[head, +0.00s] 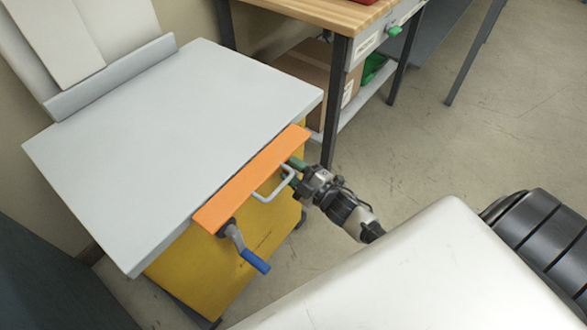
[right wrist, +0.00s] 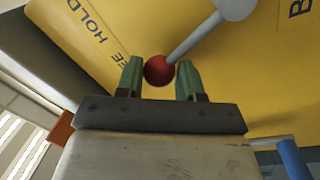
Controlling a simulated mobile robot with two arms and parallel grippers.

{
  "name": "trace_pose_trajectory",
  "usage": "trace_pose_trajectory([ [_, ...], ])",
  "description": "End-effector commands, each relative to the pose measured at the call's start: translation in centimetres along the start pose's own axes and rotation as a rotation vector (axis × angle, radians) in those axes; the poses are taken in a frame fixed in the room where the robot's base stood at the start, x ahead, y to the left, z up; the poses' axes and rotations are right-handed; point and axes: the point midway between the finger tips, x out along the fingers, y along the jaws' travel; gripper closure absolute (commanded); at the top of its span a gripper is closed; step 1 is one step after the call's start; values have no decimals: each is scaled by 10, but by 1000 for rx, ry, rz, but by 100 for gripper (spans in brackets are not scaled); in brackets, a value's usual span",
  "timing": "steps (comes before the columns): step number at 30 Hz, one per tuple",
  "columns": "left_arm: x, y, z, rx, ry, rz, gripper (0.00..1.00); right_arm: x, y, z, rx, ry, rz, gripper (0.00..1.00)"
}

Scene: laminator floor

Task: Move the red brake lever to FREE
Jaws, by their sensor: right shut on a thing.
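The red brake lever shows in the right wrist view as a red ball knob (right wrist: 158,70) on a grey rod that runs up and right to a round grey pivot (right wrist: 236,6) on the yellow panel (right wrist: 220,95). My right gripper (right wrist: 158,66) has its green fingers on either side of the knob and is shut on it. In the head view the right gripper (head: 296,166) is at the yellow cart's right side, just under the table edge; the lever itself is hidden there. My left gripper is not in view.
A grey-topped table (head: 190,130) with an orange edge strip (head: 252,180) stands over the yellow cart (head: 215,265). A white loop handle (head: 272,194) and a blue-gripped crank (head: 255,262) stick out close to my right gripper. A wooden workbench (head: 320,12) stands behind.

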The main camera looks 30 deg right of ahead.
Motion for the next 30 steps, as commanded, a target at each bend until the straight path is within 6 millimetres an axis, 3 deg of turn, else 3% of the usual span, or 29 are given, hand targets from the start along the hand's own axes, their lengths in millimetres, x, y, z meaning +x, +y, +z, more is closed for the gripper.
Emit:
trace_pose_trajectory([
  [9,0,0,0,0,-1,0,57,-1,1,3,-15,-6,0,100],
  [10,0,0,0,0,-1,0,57,-1,1,3,-14,-6,-1,61],
  [15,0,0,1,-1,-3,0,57,-1,0,2,-10,-4,-1,39],
  [24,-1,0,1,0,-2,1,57,-4,0,1,-4,-1,-1,39],
  [28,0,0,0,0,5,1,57,-20,0,1,-4,-3,-3,39],
  [30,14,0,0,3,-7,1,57,-33,0,0,-5,-4,-4,39],
])
